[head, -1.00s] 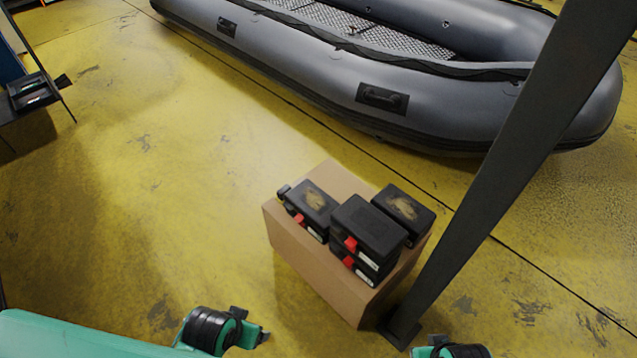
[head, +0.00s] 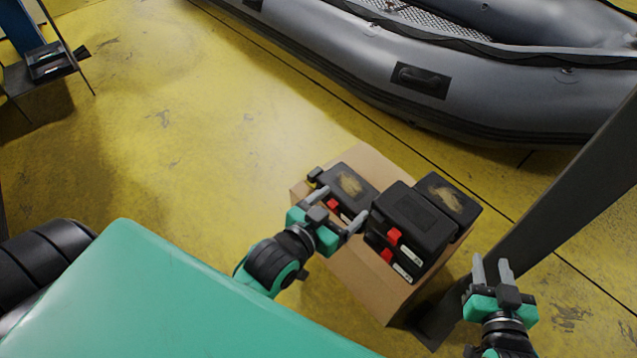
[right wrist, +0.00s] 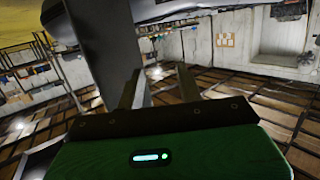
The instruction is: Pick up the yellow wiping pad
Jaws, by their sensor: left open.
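I cannot make out a yellow wiping pad in either view. In the head view, my left gripper (head: 342,203) is open, with its fingers over the left side of a cardboard box (head: 345,262), near the left black case (head: 349,182). Nothing shows between its fingers. My right gripper (head: 492,266) is open and empty to the right of the box, beside a dark post (head: 560,203). Its two fingers also show apart in the right wrist view (right wrist: 158,88).
Stacked black cases (head: 412,220) with red latches and another black case (head: 447,196) stand on the box. Two case tops carry yellowish smudges. A grey inflatable boat (head: 480,90) lies behind. A stand (head: 45,75) is at the far left. The yellow floor between is clear.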

